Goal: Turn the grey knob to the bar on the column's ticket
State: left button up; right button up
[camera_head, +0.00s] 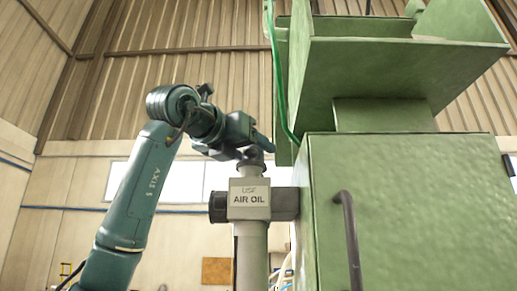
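A grey column (251,258) stands upright at the middle, with a flanged collar near its top. A pale ticket (249,199) on its front reads "USE AIR OIL"; I see no bar mark on it. A dark round part (218,206), perhaps a knob, sticks out on the column's left; I cannot tell if it is the grey knob. My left arm comes in from the left, and my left gripper (262,143) is at the column's top, above the ticket. Its fingers are small and overlap the column top, so their opening and any contact are unclear. My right gripper is not in view.
A large green machine housing (415,215) stands close on the column's right, with a dark bent handle (349,240) on its front. A green hopper (400,70) sits above. A green hose (276,75) hangs at its left edge. Left of the column looks open.

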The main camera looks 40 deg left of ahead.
pick_arm(q)
jog(key=shift+w+a+p, duration=0.15)
jog(key=shift+w+p, duration=0.05)
jog(key=shift+w, duration=0.7)
jog(key=shift+w+a+p, duration=0.15)
jog(key=shift+w, duration=0.75)
jog(key=shift+c, duration=0.5)
jog(key=c, duration=0.9)
jog(key=shift+d+m+h, duration=0.1)
jog(key=shift+m+h, duration=0.7)
jog(key=shift+h, duration=0.4)
jog(key=o, duration=1)
jog(key=shift+s, duration=0.15)
